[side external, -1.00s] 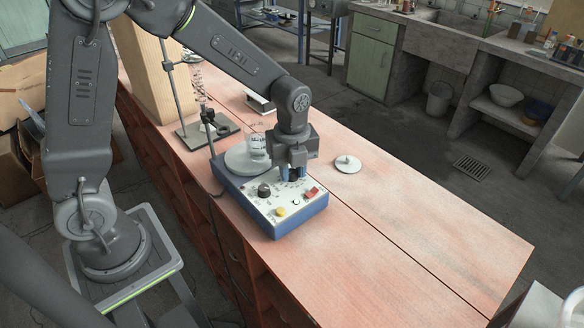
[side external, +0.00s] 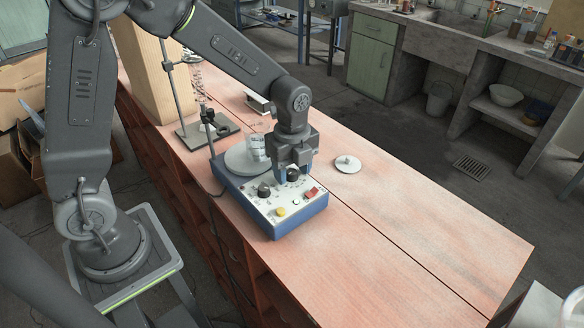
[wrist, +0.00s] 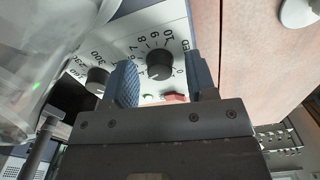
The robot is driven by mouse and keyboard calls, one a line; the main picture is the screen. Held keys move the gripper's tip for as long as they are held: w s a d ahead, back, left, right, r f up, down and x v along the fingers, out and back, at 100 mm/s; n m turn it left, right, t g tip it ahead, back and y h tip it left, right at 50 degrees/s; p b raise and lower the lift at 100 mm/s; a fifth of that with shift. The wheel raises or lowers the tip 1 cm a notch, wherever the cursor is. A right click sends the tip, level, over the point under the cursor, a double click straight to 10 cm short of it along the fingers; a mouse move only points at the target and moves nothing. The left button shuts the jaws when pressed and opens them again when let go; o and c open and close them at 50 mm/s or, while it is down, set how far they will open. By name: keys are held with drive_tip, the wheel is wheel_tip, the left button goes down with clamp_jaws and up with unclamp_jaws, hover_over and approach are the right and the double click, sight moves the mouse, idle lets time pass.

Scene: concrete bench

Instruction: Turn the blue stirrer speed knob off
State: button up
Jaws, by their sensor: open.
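The stirrer (side external: 298,222) is a blue box with a white control panel and a round top plate (side external: 240,163). Its black speed knob (side external: 293,174) sits on the panel and shows in the wrist view (wrist: 160,64) inside a printed number scale. The knob's pointer is too small to read. A second black knob (side external: 264,190) with a scale of hundreds is beside it (wrist: 97,79). My gripper (side external: 291,176) points down over the speed knob. In the wrist view its blue fingers (wrist: 163,72) are open on either side of this knob, with gaps showing.
A glass beaker (side external: 257,147) stands on the top plate, close to my gripper. A red switch (side external: 312,192) and yellow button (side external: 281,212) share the panel. A white disc (side external: 347,164) lies right of the stirrer. The bench front right (side external: 430,260) is clear.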

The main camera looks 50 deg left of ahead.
sight(292, 172)
drive_tip(key=shift+r, duration=0.1)
wheel_tip(292, 172, up, 14)
idle(0.5)
drive_tip(key=shift+f, duration=0.2)
wheel_tip(292, 172, down, 14)
drive_tip(key=m, duration=0.4)
drive_tip(key=shift+r, duration=0.1)
idle(0.3)
drive_tip(key=shift+c, duration=0.2)
